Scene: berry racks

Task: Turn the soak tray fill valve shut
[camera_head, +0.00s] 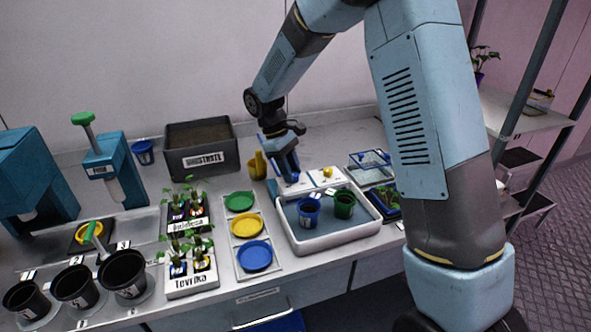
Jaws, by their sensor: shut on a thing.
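The soak tray (296,245) is a white tub with dark water at the centre right of the bench. A blue pot (308,212) and a green pot (344,204) stand in it. My gripper (289,172) reaches down at the tray's back left, over a white panel (309,180) just behind the tray. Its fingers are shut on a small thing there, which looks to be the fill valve. The fingers hide most of it, so its turn angle cannot be seen.
A yellow jug (257,166) stands close left of my gripper, with a substrate box (201,152) behind. Saucers in blue, yellow and green lie on a white board (270,272). Seedling trays and black pots fill the left. A small blue-framed tray (370,160) stands right.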

